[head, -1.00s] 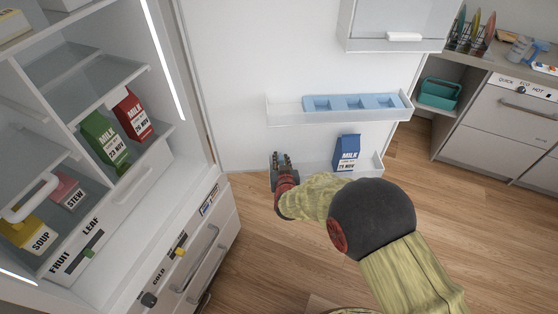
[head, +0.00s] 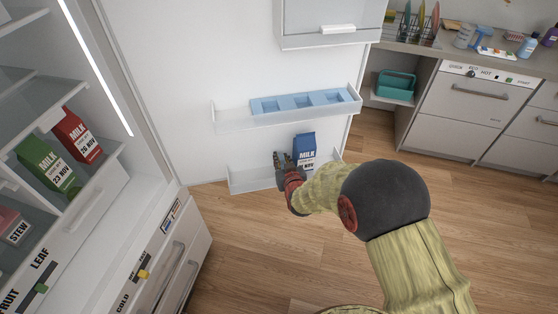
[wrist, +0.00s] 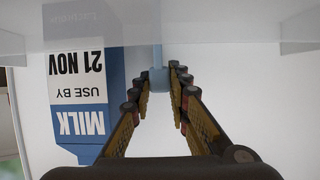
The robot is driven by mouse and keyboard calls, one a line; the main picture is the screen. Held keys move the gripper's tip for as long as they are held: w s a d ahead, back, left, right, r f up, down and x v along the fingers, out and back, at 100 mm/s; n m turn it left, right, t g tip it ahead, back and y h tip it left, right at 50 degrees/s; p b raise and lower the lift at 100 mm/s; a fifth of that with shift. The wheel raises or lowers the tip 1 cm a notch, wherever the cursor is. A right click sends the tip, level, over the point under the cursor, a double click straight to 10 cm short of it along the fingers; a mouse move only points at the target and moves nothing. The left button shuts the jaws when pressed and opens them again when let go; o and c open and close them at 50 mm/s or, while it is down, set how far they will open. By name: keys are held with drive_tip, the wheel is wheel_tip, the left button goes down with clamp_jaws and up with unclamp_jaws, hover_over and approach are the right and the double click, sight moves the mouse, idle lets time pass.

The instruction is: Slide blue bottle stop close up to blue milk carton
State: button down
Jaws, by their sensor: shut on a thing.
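The blue milk carton (head: 304,150) stands upright in the lower door bin, behind and to the right of my gripper in the head view. In the wrist view the carton (wrist: 78,75) shows upside down at the left, its label reading MILK, USE BY 21 NOV. My gripper (head: 281,160) is at the bin, just left of the carton. In the wrist view its fingers (wrist: 160,80) are closed on the blue bottle stop (wrist: 157,55), a thin upright piece. A small gap shows between stop and carton. The stop is not discernible in the head view.
The lower door bin (head: 245,181) has a clear wall. A higher bin (head: 228,119) holds a blue tray (head: 300,101). At left the fridge shelves hold a green carton (head: 47,165) and a red carton (head: 77,135). Open wood floor lies right of the door.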

drive_tip(key=c, duration=1.7)
unclamp_jaws()
drive_tip(key=v, duration=1.2)
